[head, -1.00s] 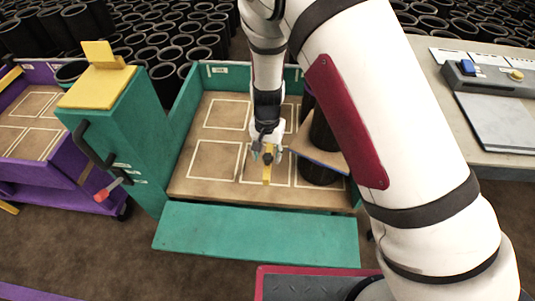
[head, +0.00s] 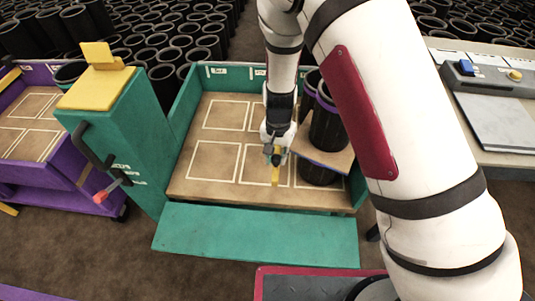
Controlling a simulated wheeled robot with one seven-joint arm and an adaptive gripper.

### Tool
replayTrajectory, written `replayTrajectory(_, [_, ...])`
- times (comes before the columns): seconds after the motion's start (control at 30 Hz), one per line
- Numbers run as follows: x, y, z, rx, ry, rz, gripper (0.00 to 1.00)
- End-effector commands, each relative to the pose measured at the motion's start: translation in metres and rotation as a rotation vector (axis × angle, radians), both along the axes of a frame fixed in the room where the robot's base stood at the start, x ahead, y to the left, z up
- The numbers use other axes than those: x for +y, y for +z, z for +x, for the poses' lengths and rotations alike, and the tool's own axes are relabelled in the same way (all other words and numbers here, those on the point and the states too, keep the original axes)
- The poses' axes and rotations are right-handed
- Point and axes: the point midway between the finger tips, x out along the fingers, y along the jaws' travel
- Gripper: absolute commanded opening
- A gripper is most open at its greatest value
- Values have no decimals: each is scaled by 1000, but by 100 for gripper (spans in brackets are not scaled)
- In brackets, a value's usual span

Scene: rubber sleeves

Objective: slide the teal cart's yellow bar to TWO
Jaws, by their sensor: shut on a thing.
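The teal cart (head: 255,232) stands in front of me, its brown bed marked with pale outlined squares. My gripper (head: 275,161) is low over the middle of the bed, shut on the yellow bar (head: 276,177). The bar's lower part shows below the fingers; its upper part is hidden by them. White labels (head: 217,71) sit on the back wall, too small to read; my arm hides part of that wall. I cannot tell which label the bar lines up with.
Black sleeves (head: 327,128) with purple bands stand right of my gripper, near a tilted brown board (head: 328,160). A teal post (head: 125,140) with a black handle stands left. A purple cart (head: 40,178) is further left. The left bed squares are clear.

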Motion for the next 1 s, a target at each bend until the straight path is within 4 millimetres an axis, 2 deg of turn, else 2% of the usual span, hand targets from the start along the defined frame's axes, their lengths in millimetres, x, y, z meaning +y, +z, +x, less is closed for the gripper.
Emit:
replayTrajectory(0.03, [-16, 0, 0, 2, -10, -2, 0])
replayTrajectory(0.1, [-30, 0, 0, 0, -11, -1, 0])
replayTrajectory(0.27, [-54, 0, -1, 0, -6, -2, 0])
replayTrajectory(0.67, [-63, 0, -2, 1, -4, -5, 0])
replayTrajectory(0.7, [-63, 0, -2, 1, -5, -5, 32])
replayTrajectory(0.77, [-63, 0, -2, 0, -5, -5, 45])
replayTrajectory(1.0, [-61, 0, -2, 0, -3, -2, 45])
